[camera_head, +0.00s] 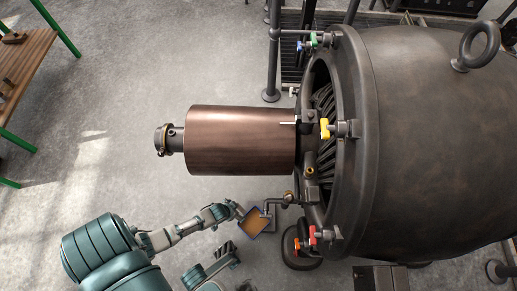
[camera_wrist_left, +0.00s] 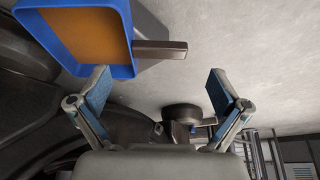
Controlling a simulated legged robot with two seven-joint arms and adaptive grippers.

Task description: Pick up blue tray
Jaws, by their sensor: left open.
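The blue tray (camera_head: 258,222) has a blue rim and an orange-brown inside. In the head view it is small and tilted, below the copper cylinder, just beyond the tip of my left gripper (camera_head: 240,209). In the left wrist view the tray (camera_wrist_left: 128,40) fills the upper left. A short brown bar (camera_wrist_left: 160,50) sticks out of its right side. My left gripper (camera_wrist_left: 157,90) is open and empty, its blue-padded fingers apart, with the bar ahead of the gap. Teal and grey parts of mine show at the bottom of the head view; I cannot make out right fingertips.
A copper cylinder (camera_head: 240,140) juts left from a large dark machine drum (camera_head: 430,140). A bent pipe (camera_head: 285,202) and red-handled clamp (camera_head: 312,236) stand close right of the tray. A wooden bench (camera_head: 22,62) is at upper left. Grey floor (camera_head: 110,150) between is clear.

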